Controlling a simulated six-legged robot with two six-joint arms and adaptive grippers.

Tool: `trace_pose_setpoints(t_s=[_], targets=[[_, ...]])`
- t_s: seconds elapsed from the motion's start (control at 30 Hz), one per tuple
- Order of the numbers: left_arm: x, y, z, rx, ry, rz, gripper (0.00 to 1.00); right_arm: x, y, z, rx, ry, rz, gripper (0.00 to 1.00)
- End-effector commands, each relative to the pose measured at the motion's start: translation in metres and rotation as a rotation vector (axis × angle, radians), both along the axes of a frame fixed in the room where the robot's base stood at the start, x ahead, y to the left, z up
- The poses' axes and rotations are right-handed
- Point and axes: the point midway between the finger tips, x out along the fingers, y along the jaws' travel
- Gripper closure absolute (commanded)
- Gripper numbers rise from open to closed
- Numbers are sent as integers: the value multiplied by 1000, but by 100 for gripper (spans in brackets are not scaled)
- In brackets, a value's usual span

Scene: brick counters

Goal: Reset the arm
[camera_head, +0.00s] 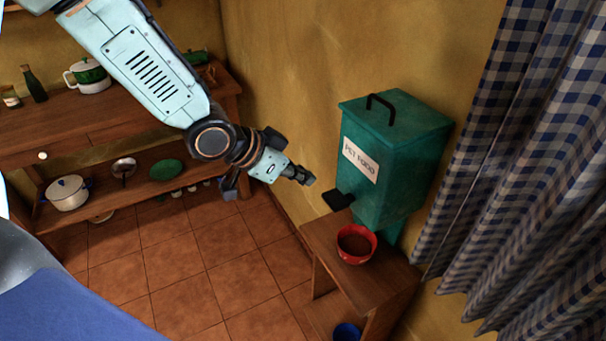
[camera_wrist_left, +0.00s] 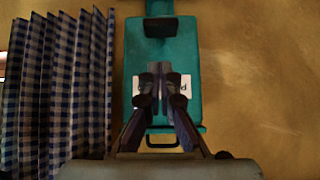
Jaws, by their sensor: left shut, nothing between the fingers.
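My left gripper (camera_head: 302,176) comes in from the left in the head view, with its fingers shut and empty. It points toward the teal pet food dispenser (camera_head: 402,140), with a visible gap to it in that view. In the left wrist view the closed fingers (camera_wrist_left: 161,72) show in front of the dispenser (camera_wrist_left: 185,60) and cover part of its white label. A red bowl (camera_head: 356,244) with brown contents sits below the dispenser's dark spout. My right gripper is not in view.
The bowl sits on a small wooden stand (camera_head: 325,238), with a blue bowl (camera_head: 347,332) lower down. A checked curtain (camera_head: 530,150) hangs on the right. A wooden counter (camera_head: 60,125) with pots stands at the left. The tiled floor (camera_head: 190,270) between is clear.

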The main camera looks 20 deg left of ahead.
Motion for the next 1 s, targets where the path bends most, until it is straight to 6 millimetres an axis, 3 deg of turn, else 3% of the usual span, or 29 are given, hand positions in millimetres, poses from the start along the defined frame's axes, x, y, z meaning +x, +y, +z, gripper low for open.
trace_pose_setpoints(t_s=[0.57,0.77,0.87,1.0], targets=[[1,0,1,-2,-4,1,100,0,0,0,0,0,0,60],[5,-2,7,-88,-6,112,100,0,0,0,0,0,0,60],[-2,-4,-13,-131,32,204,100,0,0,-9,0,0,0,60],[-24,-5,-74,-153,124,330,100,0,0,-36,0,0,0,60]])
